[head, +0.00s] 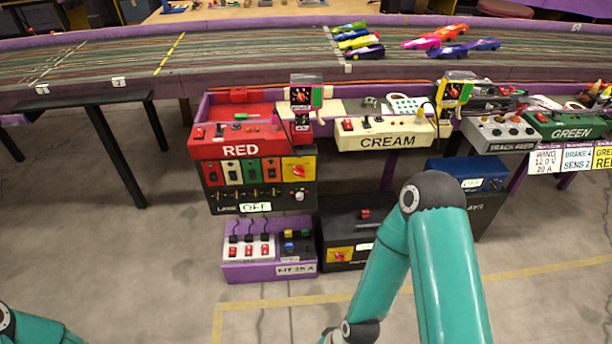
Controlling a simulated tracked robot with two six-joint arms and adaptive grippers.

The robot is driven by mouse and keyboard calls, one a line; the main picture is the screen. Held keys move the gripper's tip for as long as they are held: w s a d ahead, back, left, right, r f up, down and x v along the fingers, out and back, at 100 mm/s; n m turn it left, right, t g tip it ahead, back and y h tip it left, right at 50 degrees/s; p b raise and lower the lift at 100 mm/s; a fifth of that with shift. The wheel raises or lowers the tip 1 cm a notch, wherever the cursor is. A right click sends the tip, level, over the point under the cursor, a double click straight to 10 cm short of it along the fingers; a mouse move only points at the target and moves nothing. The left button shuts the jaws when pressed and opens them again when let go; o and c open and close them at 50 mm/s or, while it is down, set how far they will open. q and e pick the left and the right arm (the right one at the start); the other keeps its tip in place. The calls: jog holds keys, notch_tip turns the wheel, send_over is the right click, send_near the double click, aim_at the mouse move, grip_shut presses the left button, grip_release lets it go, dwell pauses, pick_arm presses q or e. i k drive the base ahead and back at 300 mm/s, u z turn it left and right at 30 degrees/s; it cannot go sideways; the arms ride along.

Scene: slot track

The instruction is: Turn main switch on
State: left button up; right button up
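No label reading main switch can be made out. A yellow plate with a red rotary knob (298,170) is on the right of the black lane box (235,203), which bears an "OFF" label, under the red "RED" console (240,149). A second yellow plate with a red knob (341,255) is on the front of a lower black box (348,225), left of my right arm. The knob positions are too small to read. My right arm reaches down in front of the boxes at right of centre, and my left arm shows only at the lower left corner. Both grippers are out of view.
A purple power box (269,270) with red switches stands on the floor. A blue box (466,175), partly behind my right arm, is at the right. The cream console (385,142) and track (220,60) with cars are above. Open floor lies at the left.

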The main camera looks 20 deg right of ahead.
aim_at(300, 170)
jog(key=u, duration=0.8)
jog(key=i, duration=0.2)
jog(key=z, duration=3.8)
jog(key=i, duration=0.6)
jog(key=u, duration=3.35)
jog(key=i, duration=0.5)
jog(key=u, duration=0.15)
